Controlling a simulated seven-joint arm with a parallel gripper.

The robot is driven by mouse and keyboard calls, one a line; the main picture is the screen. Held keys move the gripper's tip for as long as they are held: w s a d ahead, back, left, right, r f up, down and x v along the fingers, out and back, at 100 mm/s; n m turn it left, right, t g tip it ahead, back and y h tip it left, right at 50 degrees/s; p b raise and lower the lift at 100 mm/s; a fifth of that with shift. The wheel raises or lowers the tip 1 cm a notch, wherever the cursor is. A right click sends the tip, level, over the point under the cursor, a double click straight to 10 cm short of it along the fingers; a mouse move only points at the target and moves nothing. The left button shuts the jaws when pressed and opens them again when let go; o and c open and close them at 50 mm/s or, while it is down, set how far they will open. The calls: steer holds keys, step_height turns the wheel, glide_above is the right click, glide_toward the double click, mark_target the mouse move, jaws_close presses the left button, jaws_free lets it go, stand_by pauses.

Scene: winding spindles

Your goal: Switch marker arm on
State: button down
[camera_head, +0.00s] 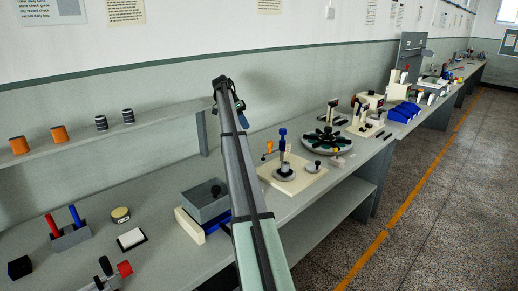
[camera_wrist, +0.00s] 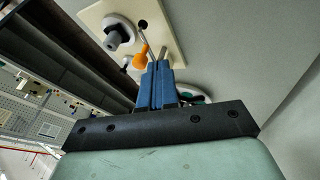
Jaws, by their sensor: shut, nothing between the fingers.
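A cream board (camera_head: 312,184) on the bench holds a blue-topped upright spindle (camera_head: 282,142), a grey round base with a knob (camera_head: 285,172) and an orange-tipped lever (camera_head: 269,147). I cannot tell for sure which part is the marker arm; the orange-tipped lever looks likeliest. The blue fingers are together and empty. I cannot tell whether they touch the tip. In the head view my arm hides most of the gripper.
A round dark turntable (camera_head: 328,142) stands beyond the board. A grey box (camera_head: 205,201) sits left of my arm, with red and blue pegs in a holder (camera_head: 70,238) farther left. A wall shelf (camera_head: 120,142) carries spools. The bench's front edge lies to the right.

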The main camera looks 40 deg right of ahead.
steer(key=shift+f, duration=0.1)
steer(key=shift+s+a+r+x, duration=0.15)
steer(key=shift+s+x, duration=0.25)
steer(key=shift+x, duration=1.7)
steer(key=shift+s+a+r+x, duration=0.1)
steer(key=shift+s+a+x, duration=0.25)
steer(key=shift+x, duration=1.75)
steer(key=shift+s+a+r+x, duration=0.1)
steer(key=shift+s+x, duration=0.35)
steer(key=shift+x, duration=1.7)
